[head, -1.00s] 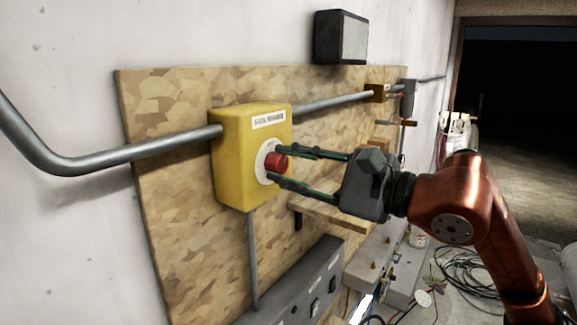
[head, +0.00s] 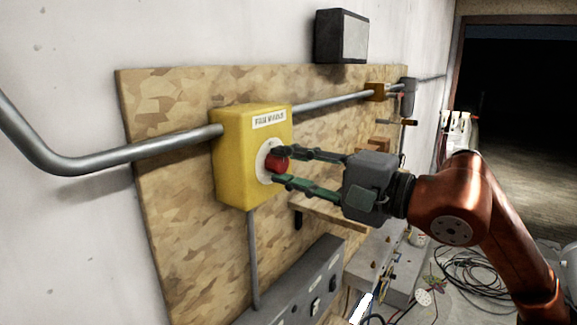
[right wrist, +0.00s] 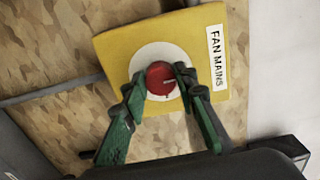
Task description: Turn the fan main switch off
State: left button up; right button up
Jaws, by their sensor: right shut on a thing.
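The fan main switch is a yellow box (head: 232,160) on a chipboard panel, with a label that reads "FAN MAINS" (right wrist: 217,57) in the right wrist view. A red knob (head: 277,161) stands out from a white round plate on its front. The knob also shows in the right wrist view (right wrist: 161,79). My right gripper (head: 277,165) has its green fingers on either side of the red knob and is shut on it. In the right wrist view the fingertips (right wrist: 159,84) flank the knob's edges. My left gripper is not in view.
A grey conduit (head: 130,156) runs into the box's left side and on to the right. A small wooden shelf (head: 330,213) and a grey socket box (head: 300,285) sit below. A dark lamp box (head: 341,37) is above. Cables (head: 470,268) lie on the floor at right.

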dwell(0.3)
jog(key=o, duration=1.2)
jog(key=shift+c, duration=0.2)
jog(key=v, duration=1.2)
jog(key=shift+a+f, duration=0.1)
